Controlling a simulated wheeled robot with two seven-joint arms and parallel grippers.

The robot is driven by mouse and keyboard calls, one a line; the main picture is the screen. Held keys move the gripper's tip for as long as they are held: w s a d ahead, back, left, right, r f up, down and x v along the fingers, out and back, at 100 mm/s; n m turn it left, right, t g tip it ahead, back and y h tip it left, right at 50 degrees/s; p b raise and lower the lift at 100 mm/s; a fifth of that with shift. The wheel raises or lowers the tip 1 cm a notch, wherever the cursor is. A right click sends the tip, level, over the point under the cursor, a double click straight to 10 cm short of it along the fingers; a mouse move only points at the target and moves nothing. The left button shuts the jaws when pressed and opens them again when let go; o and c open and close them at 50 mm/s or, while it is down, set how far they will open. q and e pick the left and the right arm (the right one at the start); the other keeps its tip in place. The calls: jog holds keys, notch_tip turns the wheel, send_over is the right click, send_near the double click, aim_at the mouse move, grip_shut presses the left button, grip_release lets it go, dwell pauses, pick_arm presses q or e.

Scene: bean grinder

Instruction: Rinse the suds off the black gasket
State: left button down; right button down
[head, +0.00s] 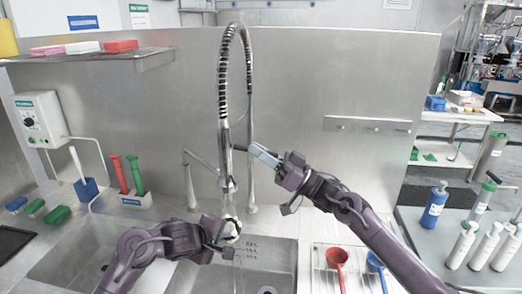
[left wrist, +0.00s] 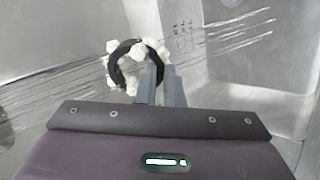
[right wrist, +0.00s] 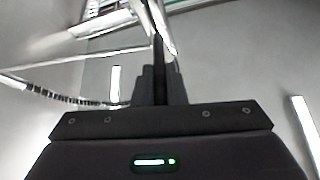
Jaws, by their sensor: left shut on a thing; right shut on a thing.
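The black gasket (left wrist: 117,76) is a ring with several clumps of white suds around it in the left wrist view. My left gripper (left wrist: 162,78) is shut on its right side. In the head view, my left gripper (head: 229,236) holds it over the sink, below the spray head (head: 228,184). Thin streaks of water (left wrist: 235,38) cross the left wrist view at the ring's level. My right gripper (head: 262,154) is raised right of the hose. It is shut on a thin bar (right wrist: 160,82), apparently a tap lever; the exact contact is unclear.
The sink basin (head: 283,256) lies below my left gripper. A coiled hose (head: 224,75) arches above it. A red scoop (head: 337,257) and a blue scoop (head: 375,262) lie to the right. Red and green brushes (head: 136,175) stand at left. Bottles (head: 434,207) stand far right.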

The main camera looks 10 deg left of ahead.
jog(key=c, duration=1.5)
grip_release()
jog(key=v, duration=1.2)
